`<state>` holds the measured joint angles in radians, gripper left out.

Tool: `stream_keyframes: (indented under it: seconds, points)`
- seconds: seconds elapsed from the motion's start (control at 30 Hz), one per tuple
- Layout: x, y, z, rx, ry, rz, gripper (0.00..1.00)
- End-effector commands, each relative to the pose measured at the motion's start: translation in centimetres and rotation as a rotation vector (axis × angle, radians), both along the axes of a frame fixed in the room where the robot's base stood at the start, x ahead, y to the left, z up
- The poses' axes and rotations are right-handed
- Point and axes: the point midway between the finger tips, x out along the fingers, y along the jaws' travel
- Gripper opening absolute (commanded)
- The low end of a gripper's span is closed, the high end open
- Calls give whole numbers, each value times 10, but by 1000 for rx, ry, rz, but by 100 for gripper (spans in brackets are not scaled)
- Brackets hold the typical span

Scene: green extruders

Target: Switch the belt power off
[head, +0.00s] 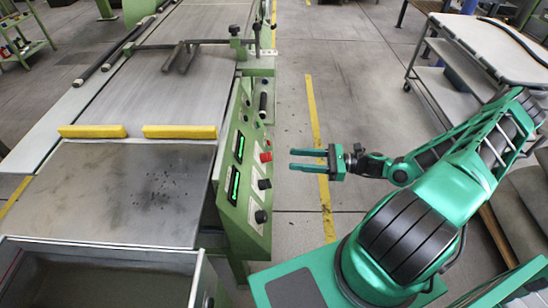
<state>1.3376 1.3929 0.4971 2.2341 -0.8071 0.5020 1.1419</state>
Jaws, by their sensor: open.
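The belt machine's green control panel (246,175) slopes along the machine's right side. It carries two lit green displays (234,186), a red knob (266,157), black knobs (264,184) and a black lever-like handle (263,105) at its far end. Which control is the belt power cannot be told, as any labels are too small. My gripper (292,160) is open and empty. Its two green fingers point left at the panel, a short way right of the red knob and apart from it in the picture.
The conveyor belt (165,100) runs away at the left, with yellow bars (179,131) across it and a metal plate (115,190) in front. A cart (495,50) stands at the right. Floor with a yellow line (315,110) lies clear between.

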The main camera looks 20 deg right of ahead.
Motion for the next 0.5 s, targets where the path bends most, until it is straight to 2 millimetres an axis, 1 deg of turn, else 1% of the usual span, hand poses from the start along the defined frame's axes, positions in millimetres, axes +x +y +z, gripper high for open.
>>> stream_keyframes:
  seconds: [0.03, 0.1, 0.3, 0.5]
  points:
    - [3, 9, 0, 1, 0, 4, 44]
    - [9, 21, 0, 3, 1, 4, 44]
    - [24, 52, 0, 1, -1, 4, 44]
    - [35, 71, 0, 0, -1, 3, 44]
